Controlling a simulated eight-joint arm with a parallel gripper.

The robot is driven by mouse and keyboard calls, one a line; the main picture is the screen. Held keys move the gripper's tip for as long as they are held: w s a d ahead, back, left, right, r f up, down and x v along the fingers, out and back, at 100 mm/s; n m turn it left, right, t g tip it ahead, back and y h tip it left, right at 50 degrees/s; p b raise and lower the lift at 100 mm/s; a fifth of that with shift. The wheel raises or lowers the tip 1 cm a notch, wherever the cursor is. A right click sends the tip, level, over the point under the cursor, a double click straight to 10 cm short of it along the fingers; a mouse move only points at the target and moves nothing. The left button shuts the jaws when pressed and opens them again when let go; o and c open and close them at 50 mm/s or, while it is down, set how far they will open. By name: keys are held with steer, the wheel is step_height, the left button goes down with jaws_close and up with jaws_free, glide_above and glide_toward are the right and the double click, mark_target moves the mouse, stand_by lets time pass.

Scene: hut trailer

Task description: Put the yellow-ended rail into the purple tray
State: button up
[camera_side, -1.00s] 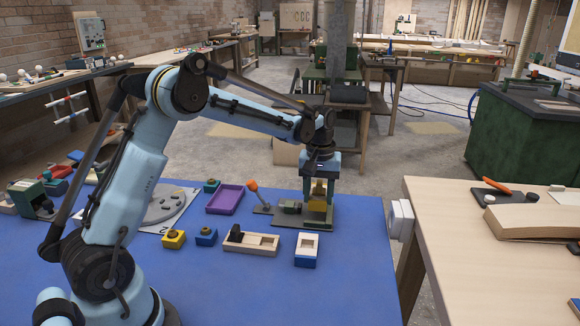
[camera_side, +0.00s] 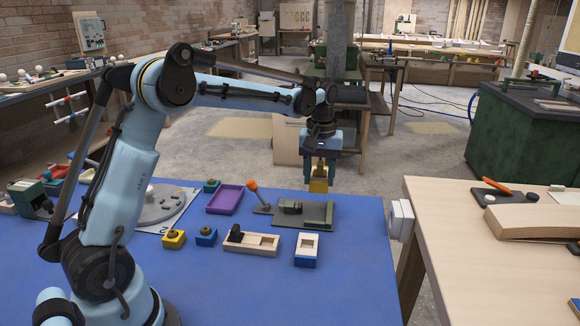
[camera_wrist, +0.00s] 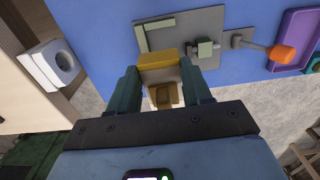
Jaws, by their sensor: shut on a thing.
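My gripper (camera_side: 319,172) is shut on the yellow-ended rail. The rail's yellow end (camera_side: 318,186) hangs below the fingers, past the far edge of the blue table. In the wrist view the yellow end (camera_wrist: 160,59) shows between the two green fingers (camera_wrist: 164,86). The rest of the rail is mostly hidden by the gripper. The purple tray (camera_side: 225,199) lies on the blue table to the left of my gripper and looks empty. It also shows at the upper right edge of the wrist view (camera_wrist: 271,27).
A grey fixture plate (camera_side: 322,222) with a green block and an orange-knobbed lever (camera_side: 252,187) lies between gripper and tray. A small teal block (camera_side: 212,186) sits beside the tray. A wooden box (camera_side: 251,242) and small blocks stand nearer.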

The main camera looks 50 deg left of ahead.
mark_target(317, 180)
step_height(317, 180, up, 4)
steer(key=shift+f, duration=0.25)
steer(key=shift+s+a+r, duration=0.1)
steer(key=shift+a+r, duration=0.05)
steer(key=shift+a, duration=0.05)
steer(key=s+a+f, duration=0.1)
steer(key=s+a, duration=1.6)
steer(key=a, duration=0.3)
steer(key=shift+s+d+f, duration=0.15)
steer(key=shift+f, duration=1.9)
steer(key=shift+f, duration=0.15)
steer(key=shift+f, duration=3.65)
